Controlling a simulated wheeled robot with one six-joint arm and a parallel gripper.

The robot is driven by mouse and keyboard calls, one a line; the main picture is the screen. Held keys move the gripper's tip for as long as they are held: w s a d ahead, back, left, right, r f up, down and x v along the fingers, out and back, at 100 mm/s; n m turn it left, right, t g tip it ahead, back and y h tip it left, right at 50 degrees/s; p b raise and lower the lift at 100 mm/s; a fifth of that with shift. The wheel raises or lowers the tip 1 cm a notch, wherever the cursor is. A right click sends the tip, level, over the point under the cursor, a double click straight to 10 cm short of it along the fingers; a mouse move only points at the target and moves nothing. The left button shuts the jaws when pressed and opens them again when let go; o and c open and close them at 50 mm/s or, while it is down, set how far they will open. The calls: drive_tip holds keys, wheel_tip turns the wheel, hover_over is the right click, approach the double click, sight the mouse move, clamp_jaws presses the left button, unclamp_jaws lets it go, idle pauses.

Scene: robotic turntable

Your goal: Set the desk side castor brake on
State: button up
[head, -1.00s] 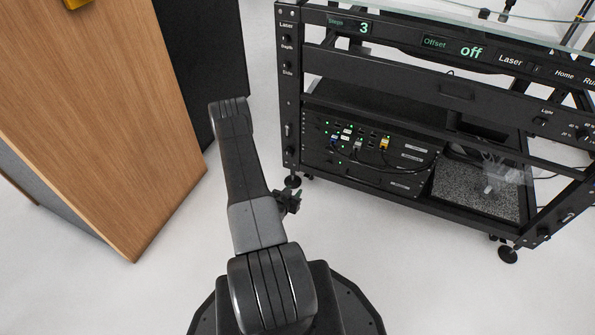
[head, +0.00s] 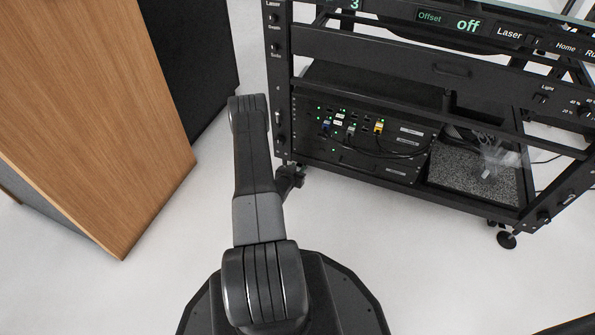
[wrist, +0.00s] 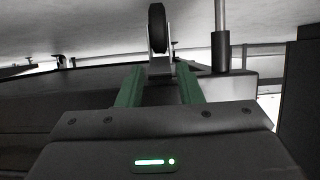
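The black castor wheel (wrist: 157,28) in its light metal fork shows at the top middle of the wrist view, where the floor is upward. My gripper (wrist: 159,72) has two green fingers standing apart, with the fork base showing between and beyond their tips. I see nothing held. In the head view my gripper (head: 289,179) is low at the rack's left front corner, on the side towards the wooden panel, and largely covers the castor there. Whether it touches the castor I cannot tell. The brake lever is not clearly visible.
The black rack (head: 365,165) with cabled electronics fills the right side. Its right front castor (head: 507,240) stands on the floor. A wooden desk panel (head: 95,120) is at the left. A metal post (wrist: 221,45) stands right of the castor. The floor in front is clear.

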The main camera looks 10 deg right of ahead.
drive_tip(key=shift+w+d+f, duration=0.1)
drive_tip(key=shift+w+d, duration=0.1)
drive_tip(key=shift+w, duration=0.1)
drive_tip(key=c, duration=0.7)
drive_tip(key=shift+s+f+t+h, duration=0.15)
drive_tip(key=shift+f+t+h, duration=0.7)
drive_tip(key=shift+t, duration=0.25)
drive_tip(key=o, duration=0.7)
drive_tip(key=shift+a, duration=0.1)
